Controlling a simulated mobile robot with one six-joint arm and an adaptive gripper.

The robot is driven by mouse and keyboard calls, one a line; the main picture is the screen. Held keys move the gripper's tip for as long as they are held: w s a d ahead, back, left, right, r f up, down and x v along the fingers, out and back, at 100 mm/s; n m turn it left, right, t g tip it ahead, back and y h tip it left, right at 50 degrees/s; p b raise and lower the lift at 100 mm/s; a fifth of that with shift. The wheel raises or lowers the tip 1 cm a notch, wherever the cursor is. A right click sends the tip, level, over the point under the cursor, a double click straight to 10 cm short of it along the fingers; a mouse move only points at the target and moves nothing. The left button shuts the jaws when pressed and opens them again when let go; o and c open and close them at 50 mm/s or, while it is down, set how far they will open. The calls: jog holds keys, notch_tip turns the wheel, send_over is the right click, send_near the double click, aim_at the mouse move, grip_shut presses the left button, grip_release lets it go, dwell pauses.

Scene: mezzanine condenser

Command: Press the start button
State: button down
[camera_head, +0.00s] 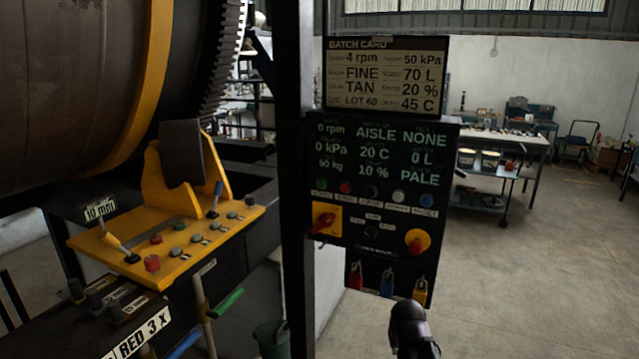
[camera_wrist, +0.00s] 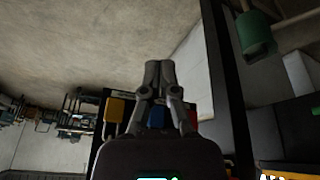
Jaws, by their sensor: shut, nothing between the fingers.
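A black control panel (camera_head: 382,180) stands in the middle of the head view. Its button row holds a green button (camera_head: 321,183), a red one (camera_head: 345,187), a black one (camera_head: 371,191), a white one (camera_head: 398,196) and a blue one (camera_head: 426,199). Their labels are too small to read surely, so I cannot tell which says start. My gripper (camera_head: 408,312) is below the panel's lower right, apart from the buttons. In the wrist view my gripper (camera_wrist: 160,68) has its fingers together and empty. The button row is not visible there.
Red (camera_head: 356,275), blue (camera_head: 386,283) and yellow (camera_head: 420,291) padlocks hang under the panel. A red rotary switch (camera_head: 325,219) and a red knob on yellow (camera_head: 417,242) sit below the buttons. A yellow control desk (camera_head: 180,245) is at left. Floor at right is clear.

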jog(key=w+a+r+n+t+p, duration=0.1)
jog(key=w+a+r+t, duration=0.25)
jog(key=w, duration=0.35)
jog(key=w+a+r+n+t+p, duration=0.1)
jog(key=w+a+r+t, duration=0.2)
jog(key=w, duration=0.4)
jog(key=n+t+y+p, duration=0.5)
jog(key=n+t+y, duration=0.2)
jog(key=t+y, duration=0.2)
send_near(321, 184)
jog(key=s+a+r, duration=0.2)
jog(key=s+a, duration=0.1)
jog(key=a, duration=0.5)
jog(key=shift+w, duration=0.2)
jog(key=shift+w, duration=0.15)
jog(key=w+d, duration=0.1)
jog(key=w, duration=0.1)
jog(key=w+d, duration=0.1)
jog(key=w, duration=0.2)
jog(key=w+d, duration=0.1)
jog(key=w, duration=0.2)
